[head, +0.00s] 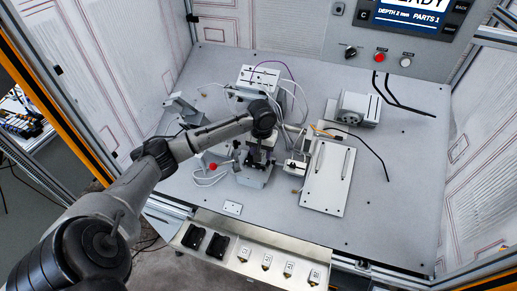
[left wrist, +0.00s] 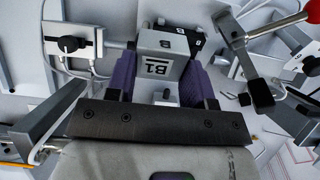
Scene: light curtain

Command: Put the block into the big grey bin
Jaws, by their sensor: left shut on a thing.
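In the head view my left gripper (head: 258,158) points down over the grey fixture (head: 254,179) in the middle of the worktable. The block is not clear there, hidden by the gripper. I cannot tell whether the block still touches the fixture. I cannot make out a big grey bin. My right gripper is not in view.
A red-knobbed clamp lever (left wrist: 290,25) stands close to the gripper. Cables and brackets surround the fixture. A flat plate (head: 327,178) and a grey motor-like unit (head: 357,109) lie to the right. A metal tray (head: 215,220) with several small labelled parts runs along the front. The table's right side is mostly clear.

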